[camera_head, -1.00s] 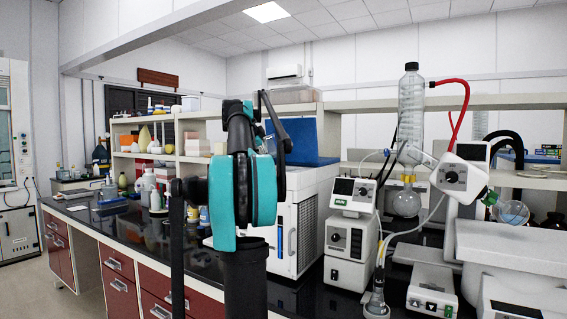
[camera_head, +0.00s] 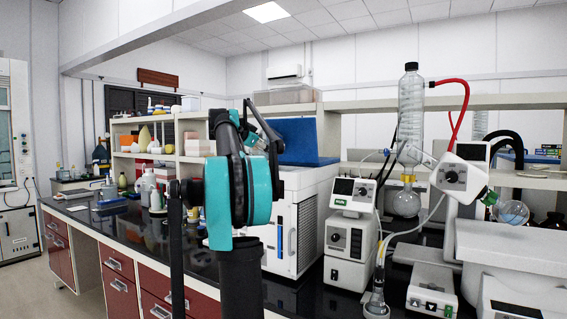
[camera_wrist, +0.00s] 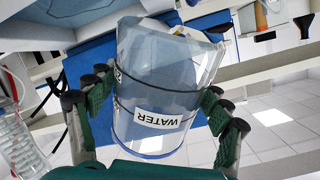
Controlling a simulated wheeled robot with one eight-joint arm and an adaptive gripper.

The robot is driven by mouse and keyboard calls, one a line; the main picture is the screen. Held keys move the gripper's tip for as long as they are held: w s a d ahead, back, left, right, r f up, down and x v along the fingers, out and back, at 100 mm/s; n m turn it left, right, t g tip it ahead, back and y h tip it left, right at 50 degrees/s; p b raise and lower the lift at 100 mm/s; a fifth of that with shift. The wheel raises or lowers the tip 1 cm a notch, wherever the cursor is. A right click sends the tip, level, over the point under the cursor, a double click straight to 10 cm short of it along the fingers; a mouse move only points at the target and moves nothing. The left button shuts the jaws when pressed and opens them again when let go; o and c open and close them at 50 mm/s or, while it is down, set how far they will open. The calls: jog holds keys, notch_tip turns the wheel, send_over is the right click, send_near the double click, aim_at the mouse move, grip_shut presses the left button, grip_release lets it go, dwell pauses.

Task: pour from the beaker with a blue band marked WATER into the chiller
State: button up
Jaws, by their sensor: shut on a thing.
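The clear beaker (camera_wrist: 175,75) with the label WATER fills the middle of the wrist view. Its label reads upside down there, and a blue band runs along its lower edge in the picture. My gripper (camera_wrist: 155,98) is shut on the beaker, with dark green and black fingers on both sides of it. I cannot tell the liquid level. The white cabinet with a raised blue lid (camera_head: 309,215), which looks like the chiller, stands behind my arm in the head view. My arm covers its left part; the beaker and gripper do not show clearly in that view.
A white control unit (camera_head: 348,245) stands right of the cabinet. Further right is glassware with a tall clear condenser (camera_head: 411,105) and a red hose (camera_head: 466,95). Bottles (camera_head: 147,188) stand on the dark bench at left. A shelf runs behind.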

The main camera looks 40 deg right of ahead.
jog(key=n+h, duration=0.1)
jog(key=f+n, duration=0.1)
jog(key=shift+w+a+f+n+h, duration=0.1)
jog(key=shift+w+a+n+h, duration=0.2)
jog(key=shift+w+h, duration=0.1)
jog(key=shift+w+a+f+n+h, duration=0.15)
jog(key=shift+a+n+h, duration=0.15)
jog(key=shift+n+h, duration=0.55)
jog(key=shift+r+n, duration=0.45)
jog(key=shift+r, duration=1.1)
